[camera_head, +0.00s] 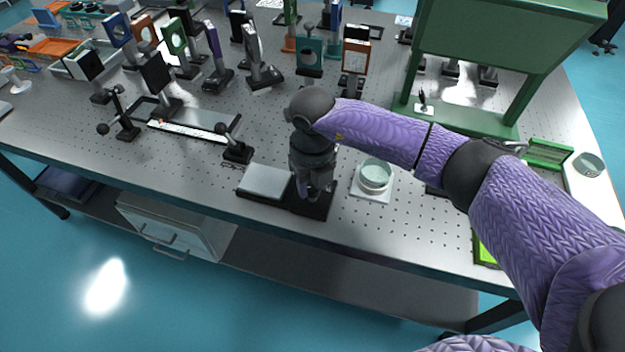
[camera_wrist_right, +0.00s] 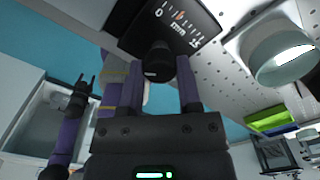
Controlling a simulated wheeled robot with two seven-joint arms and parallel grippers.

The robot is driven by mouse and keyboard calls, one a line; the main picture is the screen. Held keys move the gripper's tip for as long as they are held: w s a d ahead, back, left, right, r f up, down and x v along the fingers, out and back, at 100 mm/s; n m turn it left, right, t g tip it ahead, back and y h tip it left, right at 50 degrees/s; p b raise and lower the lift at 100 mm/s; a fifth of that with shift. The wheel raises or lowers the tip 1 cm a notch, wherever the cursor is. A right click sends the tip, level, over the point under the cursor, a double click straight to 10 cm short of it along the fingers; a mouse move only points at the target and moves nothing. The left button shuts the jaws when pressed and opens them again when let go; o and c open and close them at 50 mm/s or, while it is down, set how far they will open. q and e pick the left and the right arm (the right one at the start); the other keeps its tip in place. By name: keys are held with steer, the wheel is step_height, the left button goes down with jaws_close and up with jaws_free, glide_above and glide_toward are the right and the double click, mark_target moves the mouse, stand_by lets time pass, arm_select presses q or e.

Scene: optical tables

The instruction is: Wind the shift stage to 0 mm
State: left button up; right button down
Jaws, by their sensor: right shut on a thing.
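The shift stage (camera_head: 266,182) lies near the table's front edge in the head view, a black base with a silver plate. My right gripper (camera_head: 318,192) points down over its right part. In the right wrist view, my right gripper (camera_wrist_right: 160,88) is shut on the stage's black knob (camera_wrist_right: 155,62). A dark gripper, apparently my left one (camera_wrist_right: 84,80), shows small at the left.
A round glass dish (camera_head: 375,176) on a white pad stands just right of my right gripper. A rail with a silver plate (camera_head: 190,118) and several mounted optics stand behind. A green frame (camera_head: 510,60) is at the back right. Bare perforated table lies left of the stage.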

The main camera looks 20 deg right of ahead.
steer(key=shift+n, duration=0.3)
